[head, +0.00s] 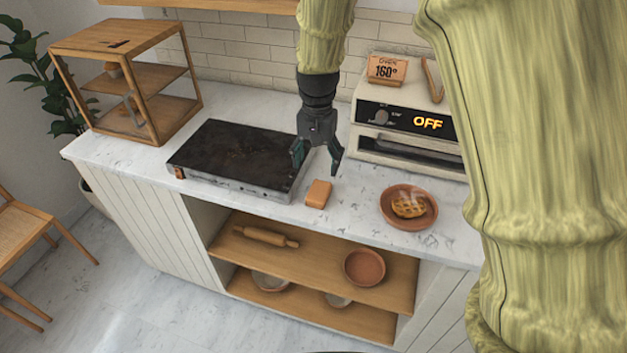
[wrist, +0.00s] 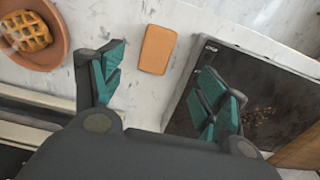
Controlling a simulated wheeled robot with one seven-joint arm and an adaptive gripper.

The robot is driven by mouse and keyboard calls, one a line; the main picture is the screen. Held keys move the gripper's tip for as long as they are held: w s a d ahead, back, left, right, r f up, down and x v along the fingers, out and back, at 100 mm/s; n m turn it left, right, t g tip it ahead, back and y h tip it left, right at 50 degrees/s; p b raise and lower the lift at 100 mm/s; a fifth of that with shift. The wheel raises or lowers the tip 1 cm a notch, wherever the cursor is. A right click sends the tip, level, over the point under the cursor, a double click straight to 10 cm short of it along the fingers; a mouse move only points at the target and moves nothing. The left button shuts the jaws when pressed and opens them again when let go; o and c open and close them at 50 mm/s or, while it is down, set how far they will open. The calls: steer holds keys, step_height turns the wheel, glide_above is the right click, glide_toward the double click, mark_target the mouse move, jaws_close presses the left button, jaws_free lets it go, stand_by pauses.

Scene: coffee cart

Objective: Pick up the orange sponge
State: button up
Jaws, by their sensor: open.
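The orange sponge (head: 318,194) lies flat on the marble counter (head: 345,213), between the dark griddle and the plate with the pie. In the wrist view the sponge (wrist: 157,49) is a rounded orange block with bare counter around it. My gripper (head: 317,168) is open and empty, above the counter and a little behind the sponge in the head view. In the wrist view its teal-padded fingers (wrist: 163,85) are spread wide. The sponge shows beyond the gap between them, apart from both.
The black griddle (head: 235,155) stands close left of the sponge. A terracotta plate (head: 429,222) with a lattice pie (head: 409,205) is to the right. The oven (head: 400,151) reading OFF stands behind. A wooden shelf case (head: 150,85) is at the far left. The counter's front edge is near the sponge.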

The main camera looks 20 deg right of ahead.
steer(key=p, duration=0.1)
glide_above(319, 190)
steer(key=shift+a+f, duration=0.2)
steer(key=shift+f, duration=1.05)
steer(key=shift+a+f, duration=0.2)
steer(key=shift+f, duration=1.05)
steer(key=shift+d+f+p, duration=0.2)
steer(key=shift+f+p, duration=0.45)
steer(key=shift+f, duration=0.15)
steer(key=shift+d+f+p, duration=0.2)
steer(key=shift+f+p, duration=0.5)
steer(key=shift+f, duration=1.25)
steer(key=shift+c, duration=0.2)
steer(key=c, duration=0.8)
